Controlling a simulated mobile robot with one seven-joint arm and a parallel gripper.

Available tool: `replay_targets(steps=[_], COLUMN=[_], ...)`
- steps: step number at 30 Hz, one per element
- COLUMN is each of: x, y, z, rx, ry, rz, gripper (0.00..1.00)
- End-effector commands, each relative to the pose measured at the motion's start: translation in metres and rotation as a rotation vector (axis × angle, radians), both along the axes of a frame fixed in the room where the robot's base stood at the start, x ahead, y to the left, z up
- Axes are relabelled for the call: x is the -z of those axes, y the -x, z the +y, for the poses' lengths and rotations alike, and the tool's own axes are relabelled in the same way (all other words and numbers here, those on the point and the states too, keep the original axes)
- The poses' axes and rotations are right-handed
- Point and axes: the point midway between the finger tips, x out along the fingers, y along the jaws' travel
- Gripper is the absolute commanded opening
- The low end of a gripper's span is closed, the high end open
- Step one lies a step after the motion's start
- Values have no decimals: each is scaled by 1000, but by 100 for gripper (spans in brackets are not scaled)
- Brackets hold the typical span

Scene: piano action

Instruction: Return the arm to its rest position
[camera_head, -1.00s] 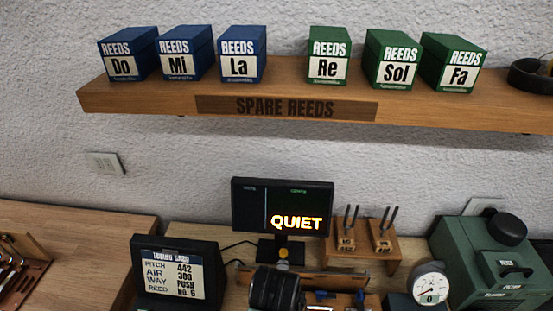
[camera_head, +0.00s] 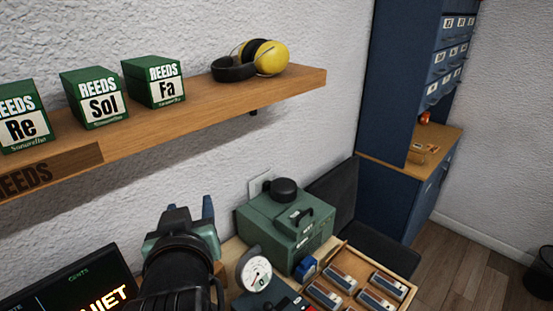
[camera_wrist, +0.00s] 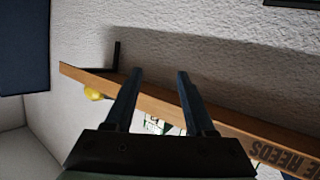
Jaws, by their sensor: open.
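My gripper (camera_wrist: 157,95) is open in the wrist view, its two dark fingers apart with nothing between them. It points toward the white wall and the underside of the wooden shelf (camera_wrist: 80,73). In the head view my gripper (camera_head: 190,215) and forearm rise at the lower middle, in front of the wall and left of the green machine (camera_head: 290,220). The fingertips show there partly, below the shelf (camera_head: 210,115).
Green reed boxes (camera_head: 153,80) and yellow earmuffs (camera_head: 268,57) stand on the shelf. Below are a dial gauge (camera_head: 255,273), a wooden tray (camera_head: 409,284) of metal parts and a display (camera_head: 75,290). A blue cabinet (camera_head: 395,80) stands at right.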

Motion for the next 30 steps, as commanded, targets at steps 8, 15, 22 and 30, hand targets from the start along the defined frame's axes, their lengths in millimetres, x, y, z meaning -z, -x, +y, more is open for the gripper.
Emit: replay_targets(steps=[8,15,22,30], x=[-186,-278,-298,-297], y=[25,95,117,116], z=[-96,-149,-159,-159], rx=[167,237,250,249], ry=[-196,-269,-283,-282], rz=[-614,-991,-1085,-1082], gripper=[55,55,55,55])
